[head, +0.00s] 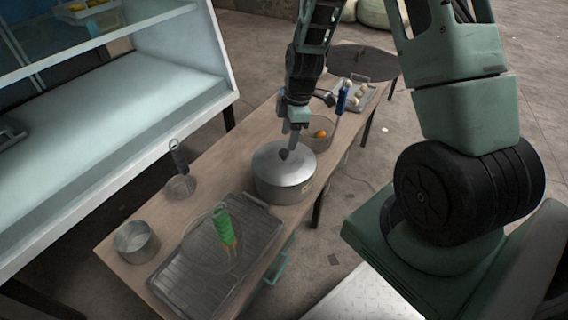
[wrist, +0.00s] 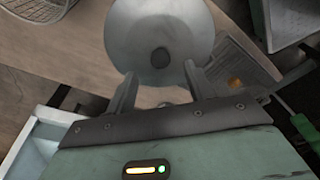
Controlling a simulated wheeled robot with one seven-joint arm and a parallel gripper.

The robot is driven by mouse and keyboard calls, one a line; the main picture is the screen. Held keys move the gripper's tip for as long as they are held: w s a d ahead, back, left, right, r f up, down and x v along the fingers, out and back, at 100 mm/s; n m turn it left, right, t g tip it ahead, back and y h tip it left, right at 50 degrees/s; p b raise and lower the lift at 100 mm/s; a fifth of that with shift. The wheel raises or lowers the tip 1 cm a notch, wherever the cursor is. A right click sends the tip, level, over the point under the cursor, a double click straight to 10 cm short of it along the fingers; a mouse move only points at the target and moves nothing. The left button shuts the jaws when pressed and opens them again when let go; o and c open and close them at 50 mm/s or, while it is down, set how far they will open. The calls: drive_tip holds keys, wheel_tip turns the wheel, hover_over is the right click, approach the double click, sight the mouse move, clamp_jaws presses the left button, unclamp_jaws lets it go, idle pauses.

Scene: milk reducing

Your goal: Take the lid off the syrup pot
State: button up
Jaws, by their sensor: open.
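The syrup pot (head: 286,188) is a round metal pot standing on the wooden table. Its grey lid (head: 268,160) is on it, with a small dark knob (head: 284,153) in the middle. In the wrist view the lid (wrist: 190,30) fills the top centre, and the knob (wrist: 160,57) shows there too. My gripper (head: 292,143) points down over the lid in the head view. In the wrist view my gripper (wrist: 158,83) is open, its two fingers apart with nothing between them at the tips. The knob appears just beyond the fingertips; I cannot tell whether they touch the lid.
A wire-rack tray (head: 205,270) with a green-handled tool (head: 224,225) lies in front of the pot. A small saucepan (head: 137,241) and a dark-handled strainer (head: 180,185) stand left. A bowl with orange fruit (head: 318,133) is close behind the pot. A glass-shelved cabinet (head: 100,130) stands left.

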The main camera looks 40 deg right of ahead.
sight(284, 151)
drive_tip(key=f+b, duration=0.1)
drive_tip(key=f, duration=0.2)
drive_tip(key=a+f+b, duration=0.1)
drive_tip(key=f, duration=0.1)
drive_tip(key=shift+w+a+f+b, duration=0.1)
drive_tip(key=shift+w+f+b, duration=0.05)
drive_tip(key=shift+w+b, duration=0.15)
drive_tip(key=c, duration=1.1)
